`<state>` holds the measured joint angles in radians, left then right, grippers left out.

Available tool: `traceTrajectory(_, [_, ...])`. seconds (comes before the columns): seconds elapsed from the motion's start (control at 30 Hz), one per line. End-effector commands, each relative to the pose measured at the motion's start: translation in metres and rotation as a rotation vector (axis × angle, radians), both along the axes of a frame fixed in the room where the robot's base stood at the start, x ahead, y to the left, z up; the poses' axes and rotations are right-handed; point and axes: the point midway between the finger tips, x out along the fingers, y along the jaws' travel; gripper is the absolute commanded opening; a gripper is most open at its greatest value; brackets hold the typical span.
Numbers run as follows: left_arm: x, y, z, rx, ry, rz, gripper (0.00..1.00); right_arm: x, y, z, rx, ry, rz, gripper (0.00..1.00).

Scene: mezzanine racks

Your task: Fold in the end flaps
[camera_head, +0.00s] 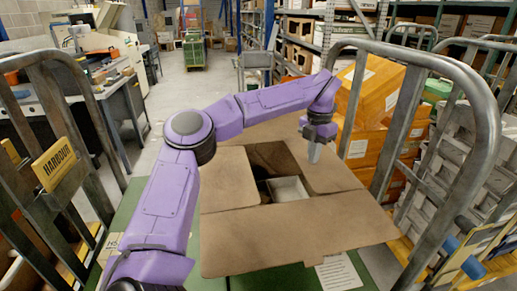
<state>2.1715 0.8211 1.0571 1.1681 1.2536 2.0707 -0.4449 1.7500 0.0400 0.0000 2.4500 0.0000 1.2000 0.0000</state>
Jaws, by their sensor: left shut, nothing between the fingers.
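An open brown cardboard box stands on a green surface (335,277). Its near flap (300,235) spreads outward toward me, and its far flap (262,133) lies outward behind my arm. The left end flap (227,180) and the right end flap (330,172) lie inward over the opening, leaving a gap between them. A pale item (288,190) shows inside the gap. My left gripper (314,154) is shut and empty, pointing down at the right end flap; I cannot tell whether it touches. My right gripper is out of view.
Metal cage rails (484,95) rise on the right, and more rails with a yellow HARBOUR sign (54,164) on the left. Orange cartons (373,88) are stacked beyond the box. A workbench stands far left.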

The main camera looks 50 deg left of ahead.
Motion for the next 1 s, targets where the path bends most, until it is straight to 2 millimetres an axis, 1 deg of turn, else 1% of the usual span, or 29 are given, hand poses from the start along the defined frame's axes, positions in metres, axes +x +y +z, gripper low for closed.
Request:
traceTrajectory(0.2, [0.000,0.000,-0.008,0.000,0.001,0.000,0.00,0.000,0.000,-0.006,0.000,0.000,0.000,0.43])
traceTrajectory(0.47, [0.000,0.000,-0.002,0.000,0.000,0.000,0.00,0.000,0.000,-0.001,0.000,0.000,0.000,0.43])
traceTrajectory(0.57, [0.000,0.000,0.010,0.000,0.000,0.000,0.00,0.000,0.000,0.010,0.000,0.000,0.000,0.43])
traceTrajectory(0.7, [0.000,0.000,0.032,0.000,0.000,0.000,0.00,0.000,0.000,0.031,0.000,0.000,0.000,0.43])
traceTrajectory(1.0, [0.000,0.000,0.075,0.000,0.000,0.000,0.00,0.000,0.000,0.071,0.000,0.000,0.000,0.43])
